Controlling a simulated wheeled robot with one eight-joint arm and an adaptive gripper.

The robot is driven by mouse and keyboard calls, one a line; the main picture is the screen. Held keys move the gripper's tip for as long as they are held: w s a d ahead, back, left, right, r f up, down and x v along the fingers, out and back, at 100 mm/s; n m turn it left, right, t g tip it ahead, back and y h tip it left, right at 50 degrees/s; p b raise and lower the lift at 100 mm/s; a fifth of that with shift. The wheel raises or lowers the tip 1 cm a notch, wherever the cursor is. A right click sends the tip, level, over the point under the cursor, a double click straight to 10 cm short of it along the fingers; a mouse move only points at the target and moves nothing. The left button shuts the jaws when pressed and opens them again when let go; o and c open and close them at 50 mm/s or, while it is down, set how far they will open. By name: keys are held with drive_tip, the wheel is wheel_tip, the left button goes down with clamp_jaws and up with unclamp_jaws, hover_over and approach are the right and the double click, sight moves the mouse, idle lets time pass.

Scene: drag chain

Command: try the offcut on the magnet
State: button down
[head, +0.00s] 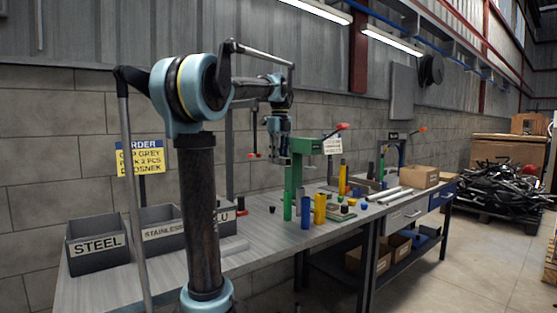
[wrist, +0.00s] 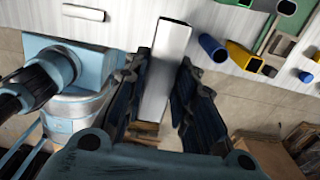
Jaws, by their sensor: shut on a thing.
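My gripper (wrist: 165,95) is shut on a silver rectangular offcut (wrist: 168,65), with dark fingers on both sides of it in the wrist view. In the head view my gripper (head: 283,152) hangs over the bench near a green stand (head: 297,172). The offcut is too small to make out there. I cannot tell which thing is the magnet. A bin marked STEEL (head: 97,243) stands at the bench's left end, a STAINLESS bin (head: 163,231) beside it. A third bin's label is partly hidden by my arm.
The bench (head: 270,240) holds upright green, blue (head: 305,213) and yellow (head: 320,208) tubes right of my arm. Small coloured pieces lie farther right, with pale bars (head: 385,195) and a cardboard box (head: 419,177).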

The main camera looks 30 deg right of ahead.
drive_tip(key=w, duration=0.7)
drive_tip(key=shift+w+a, duration=0.2)
drive_tip(key=shift+a, duration=0.15)
drive_tip(key=shift+w, duration=0.55)
idle(1.8)
drive_tip(key=shift+s+r, duration=0.1)
drive_tip(key=shift+s, duration=1)
idle(3.5)
